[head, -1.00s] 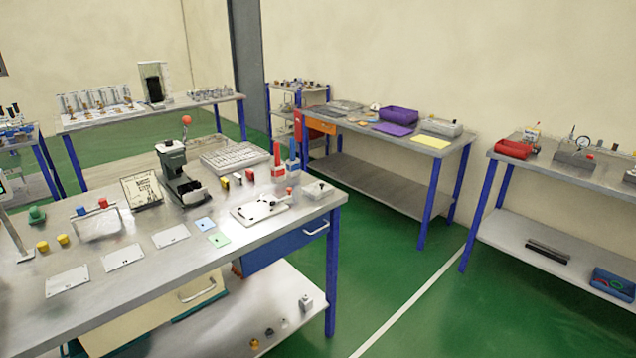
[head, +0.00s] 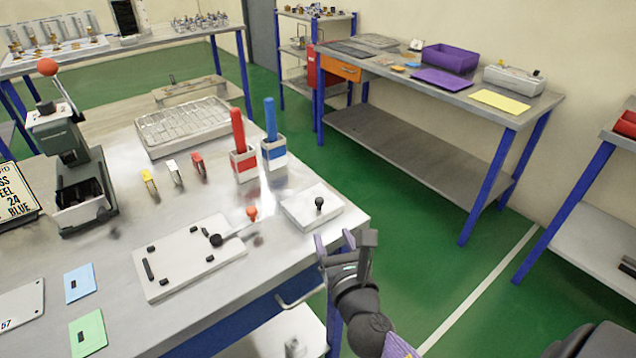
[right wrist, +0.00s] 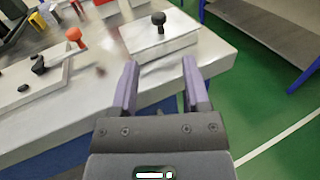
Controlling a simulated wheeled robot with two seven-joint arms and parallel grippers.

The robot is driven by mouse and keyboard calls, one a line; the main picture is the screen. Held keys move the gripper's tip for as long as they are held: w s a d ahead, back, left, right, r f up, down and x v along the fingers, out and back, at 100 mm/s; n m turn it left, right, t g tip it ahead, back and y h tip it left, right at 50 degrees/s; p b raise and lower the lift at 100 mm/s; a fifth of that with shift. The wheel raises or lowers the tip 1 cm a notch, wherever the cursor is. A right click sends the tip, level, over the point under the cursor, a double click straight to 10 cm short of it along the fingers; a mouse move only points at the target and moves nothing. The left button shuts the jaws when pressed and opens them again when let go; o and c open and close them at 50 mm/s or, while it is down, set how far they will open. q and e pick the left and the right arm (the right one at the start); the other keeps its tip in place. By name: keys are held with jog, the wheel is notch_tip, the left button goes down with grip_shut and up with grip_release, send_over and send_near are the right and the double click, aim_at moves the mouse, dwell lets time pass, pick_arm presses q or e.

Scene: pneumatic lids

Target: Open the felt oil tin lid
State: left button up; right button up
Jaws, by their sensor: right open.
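A low white box with a black knob on its lid (head: 312,209), which looks like the felt oil tin, sits at the near right corner of the workbench. Its lid appears down. It also shows in the right wrist view (right wrist: 152,42), beyond the fingertips. My right gripper (head: 347,245) is open and empty, just off the bench edge to the right of and nearer than the box, not touching it. In the right wrist view the two purple fingers (right wrist: 159,82) are spread apart. My left gripper is not in view.
A white plate with black fittings (head: 190,257) and an orange-red knob (head: 252,212) lie left of the box. Red (head: 243,160) and blue (head: 273,150) holders stand behind it. A drawer handle (head: 300,292) juts from the bench front. Green floor is open to the right.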

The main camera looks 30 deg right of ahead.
aim_at(320, 203)
jog(key=x, duration=0.5)
jog(key=b+x, duration=0.1)
jog(key=x, duration=0.2)
jog(key=shift+w+r, duration=0.25)
jog(key=shift+r, duration=0.15)
jog(key=shift+w+d, duration=0.25)
jog(key=shift+w, duration=0.4)
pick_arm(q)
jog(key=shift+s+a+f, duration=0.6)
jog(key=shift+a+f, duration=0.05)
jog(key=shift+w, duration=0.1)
pick_arm(e)
jog(key=shift+c, duration=0.9)
grip_shut()
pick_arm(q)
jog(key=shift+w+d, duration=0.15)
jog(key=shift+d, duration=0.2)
